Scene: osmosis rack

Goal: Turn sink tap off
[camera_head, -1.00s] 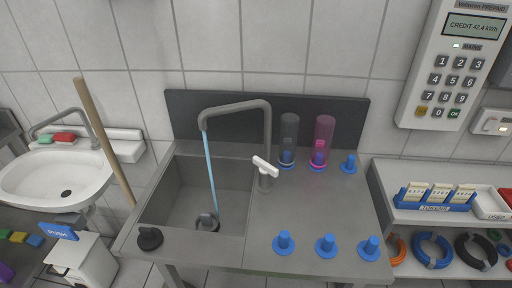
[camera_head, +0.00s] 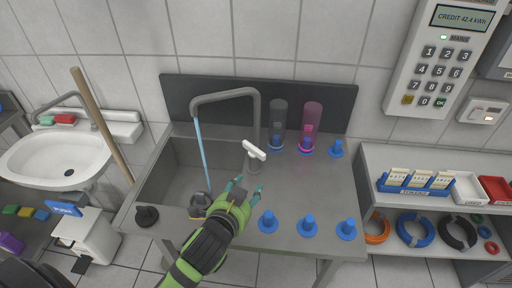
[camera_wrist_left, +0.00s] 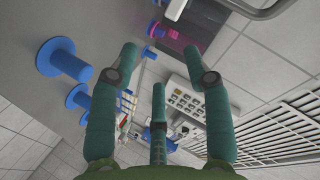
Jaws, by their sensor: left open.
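The sink tap has a grey arched spout (camera_head: 225,95) and a white lever (camera_head: 254,150) on a short grey post at the sink's right edge. A blue stream of water (camera_head: 203,155) runs from the spout into the steel sink basin (camera_head: 165,175). My left gripper (camera_head: 249,186) has come in from below in the head view. Its fingers are apart and empty, just in front of the lever and pointing towards it, with no contact visible. In the left wrist view my open fingers (camera_wrist_left: 160,55) show with nothing between them. My right gripper is not in view.
Blue pegs (camera_head: 308,227) stand along the counter's front right. A grey tube (camera_head: 278,125) and a pink tube (camera_head: 311,125) stand behind, right of the tap. A black stopper (camera_head: 147,216) is at the front left. A wooden pole (camera_head: 100,120) leans at left.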

